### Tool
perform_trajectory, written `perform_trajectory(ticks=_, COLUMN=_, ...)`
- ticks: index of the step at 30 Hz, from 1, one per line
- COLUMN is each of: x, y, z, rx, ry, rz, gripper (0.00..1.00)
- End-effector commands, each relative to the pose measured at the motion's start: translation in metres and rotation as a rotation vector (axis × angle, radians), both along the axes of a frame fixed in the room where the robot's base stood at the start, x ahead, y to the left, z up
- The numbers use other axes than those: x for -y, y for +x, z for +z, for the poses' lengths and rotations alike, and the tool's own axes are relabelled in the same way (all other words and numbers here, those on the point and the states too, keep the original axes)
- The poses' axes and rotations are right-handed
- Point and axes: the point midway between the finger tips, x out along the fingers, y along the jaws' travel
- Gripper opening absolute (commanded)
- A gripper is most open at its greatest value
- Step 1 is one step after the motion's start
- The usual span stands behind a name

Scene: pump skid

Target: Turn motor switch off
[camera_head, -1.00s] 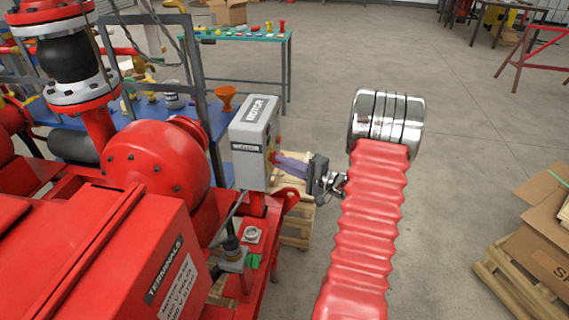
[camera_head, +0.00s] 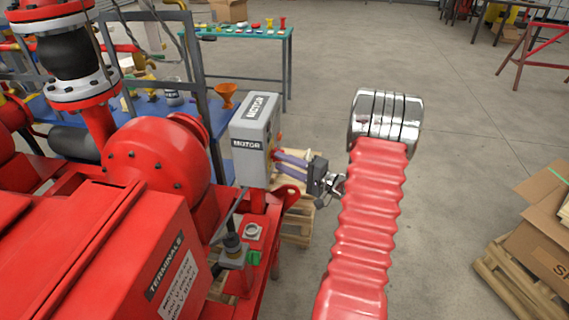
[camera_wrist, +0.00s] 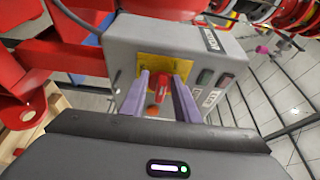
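The grey motor box (camera_head: 252,140), labelled MOTOR, stands on the red skid left of centre in the head view, and it fills the middle of the wrist view (camera_wrist: 175,45). In the wrist view its red switch handle (camera_wrist: 161,87) sits on a yellow plate (camera_wrist: 157,66). My gripper (camera_head: 277,156) is at the right face of the box in the head view. In the wrist view its two purple fingers (camera_wrist: 162,76) are apart, one on each side of the red handle. I cannot tell whether either finger touches it.
The red TERMINALS box (camera_head: 150,260) and a red flange (camera_head: 155,160) stand left. A carton (camera_head: 540,225) rests on a pallet at right. Open floor lies behind my arm.

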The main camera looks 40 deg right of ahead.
Motion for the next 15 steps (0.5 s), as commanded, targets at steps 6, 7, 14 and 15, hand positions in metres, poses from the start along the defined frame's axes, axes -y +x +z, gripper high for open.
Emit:
perform_trajectory(ticks=6, x=0.002, y=0.0, z=0.002, rx=0.003, ry=-0.002, rz=-0.003, gripper=0.31)
perform_trajectory(ticks=7, x=0.002, y=0.0, z=0.002, rx=0.004, ry=-0.002, rz=-0.003, gripper=0.31)
perform_trajectory(ticks=14, x=0.006, y=-0.009, z=0.002, rx=0.004, ry=-0.003, rz=-0.005, gripper=0.31)
perform_trajectory(ticks=15, x=0.007, y=-0.014, z=0.002, rx=0.003, ry=-0.003, rz=-0.006, gripper=0.31)
